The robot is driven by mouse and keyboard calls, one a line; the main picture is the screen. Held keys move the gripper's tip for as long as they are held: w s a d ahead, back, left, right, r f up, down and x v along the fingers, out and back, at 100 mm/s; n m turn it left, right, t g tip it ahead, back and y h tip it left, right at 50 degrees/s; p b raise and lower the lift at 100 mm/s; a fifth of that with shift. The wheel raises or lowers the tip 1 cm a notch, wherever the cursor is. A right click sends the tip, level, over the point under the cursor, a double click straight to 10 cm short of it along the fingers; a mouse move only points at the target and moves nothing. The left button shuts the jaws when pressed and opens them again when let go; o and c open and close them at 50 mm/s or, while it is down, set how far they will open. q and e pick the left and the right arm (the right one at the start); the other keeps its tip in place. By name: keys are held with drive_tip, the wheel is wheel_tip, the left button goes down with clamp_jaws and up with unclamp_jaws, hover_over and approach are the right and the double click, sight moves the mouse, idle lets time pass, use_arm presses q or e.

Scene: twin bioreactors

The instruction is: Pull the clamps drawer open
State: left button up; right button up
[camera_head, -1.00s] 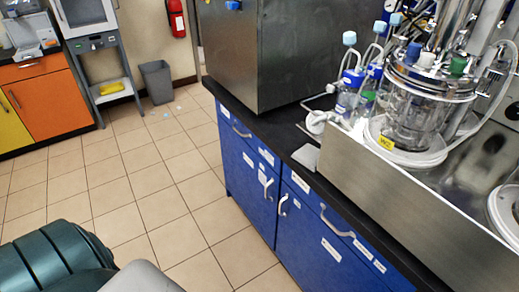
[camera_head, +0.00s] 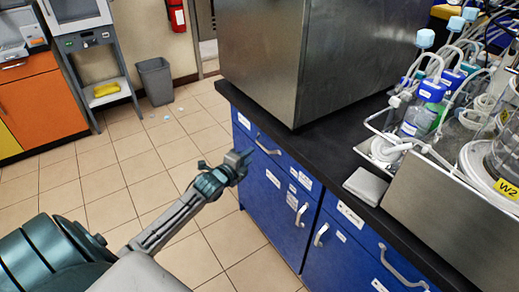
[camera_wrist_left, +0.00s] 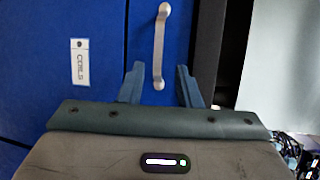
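Two blue drawers sit under the dark countertop in the head view, and their labels are too small for me to read surely. The left drawer's pale handle (camera_head: 265,145) is just beyond my left gripper (camera_head: 246,158); the right drawer's handle (camera_head: 402,269) is nearer the lower right. In the left wrist view a handle (camera_wrist_left: 159,45) stands upright, with its lower end between the spread fingers of my left gripper (camera_wrist_left: 160,83). The gripper is open and not closed on the handle. Both drawers look shut. My right gripper is not in view.
Blue cupboard doors with pale handles (camera_head: 300,214) lie below the drawers. A steel box (camera_head: 270,60) and a bottle (camera_head: 418,119) stand on the countertop (camera_head: 335,155). A grey bin (camera_head: 156,82) stands by the wall.

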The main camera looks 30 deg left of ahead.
use_arm(q)
drive_tip(key=w+f, duration=0.1)
drive_tip(key=w, duration=0.6)
drive_tip(key=shift+w+f+b, duration=0.3)
drive_tip(key=shift+w+f, duration=0.05)
drive_tip(key=shift+w, duration=0.05)
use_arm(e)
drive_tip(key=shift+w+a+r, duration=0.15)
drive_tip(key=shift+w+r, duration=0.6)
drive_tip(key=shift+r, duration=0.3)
use_arm(q)
drive_tip(key=shift+a, duration=0.1)
drive_tip(key=c, duration=0.6)
clamp_jaws()
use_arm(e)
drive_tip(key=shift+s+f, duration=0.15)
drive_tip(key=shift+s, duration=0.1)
